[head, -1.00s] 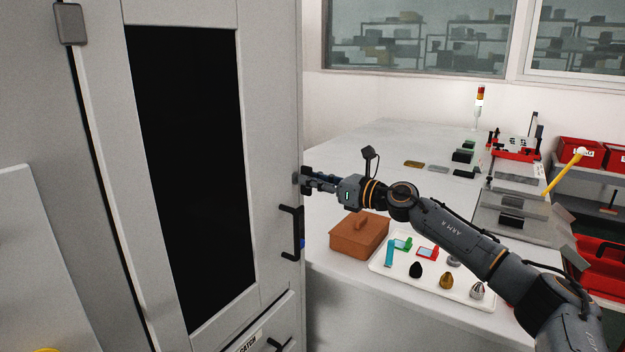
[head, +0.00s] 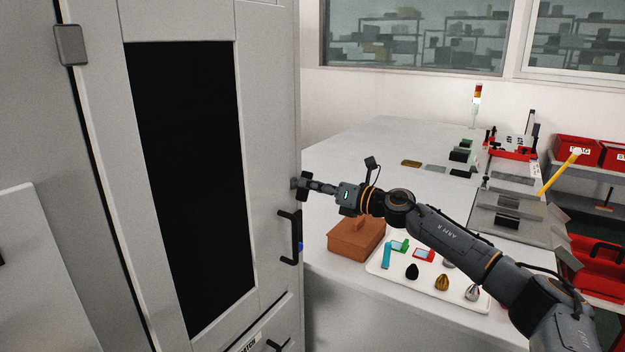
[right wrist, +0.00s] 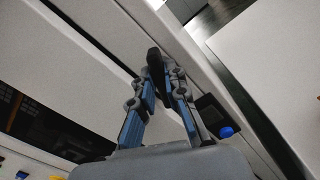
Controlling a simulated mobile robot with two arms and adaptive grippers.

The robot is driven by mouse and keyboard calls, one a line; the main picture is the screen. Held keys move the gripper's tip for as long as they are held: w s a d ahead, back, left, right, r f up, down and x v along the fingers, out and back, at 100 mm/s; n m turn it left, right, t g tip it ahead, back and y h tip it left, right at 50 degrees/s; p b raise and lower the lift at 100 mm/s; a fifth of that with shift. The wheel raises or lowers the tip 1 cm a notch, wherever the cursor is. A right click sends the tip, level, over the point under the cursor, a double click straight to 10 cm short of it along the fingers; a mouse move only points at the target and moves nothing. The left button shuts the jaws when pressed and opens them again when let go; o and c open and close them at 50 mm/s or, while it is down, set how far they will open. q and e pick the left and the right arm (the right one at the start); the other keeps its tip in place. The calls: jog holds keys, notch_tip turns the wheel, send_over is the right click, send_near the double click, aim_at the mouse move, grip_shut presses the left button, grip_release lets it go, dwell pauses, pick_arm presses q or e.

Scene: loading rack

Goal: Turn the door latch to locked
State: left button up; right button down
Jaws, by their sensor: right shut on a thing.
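The tall grey cabinet door (head: 270,120) with a dark window stands at the left. Its small dark latch (head: 296,184) is at the door's right edge, above the black door handle (head: 289,237). My right gripper (head: 304,185) reaches it from the right. In the right wrist view, the black latch (right wrist: 155,60) stands between the fingertips of my right gripper (right wrist: 162,78), which are shut on it. The fingers hide part of the latch, and I cannot tell its exact angle. My left gripper is not in view.
A blue knob (right wrist: 226,132) sits beside the dark handle. The white table (head: 370,150) at the right holds a brown lidded box (head: 352,242) and a white tray (head: 395,282) with small parts below my right arm. Red bins (head: 578,150) stand farther right.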

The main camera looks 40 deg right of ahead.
jog(key=shift+w+d+f+m+p, duration=0.15)
jog(key=shift+m+p, duration=1.7)
jog(key=shift+m, duration=1.1)
jog(key=shift+s+a+f+m+p, duration=0.15)
jog(key=shift+m+p, duration=1.7)
jog(key=shift+m, duration=1.1)
jog(key=shift+w+d, duration=0.1)
jog(key=shift+d, duration=0.05)
jog(key=c, duration=1.4)
grip_release()
jog(key=shift+o, duration=0.2)
jog(key=shift+w, duration=0.15)
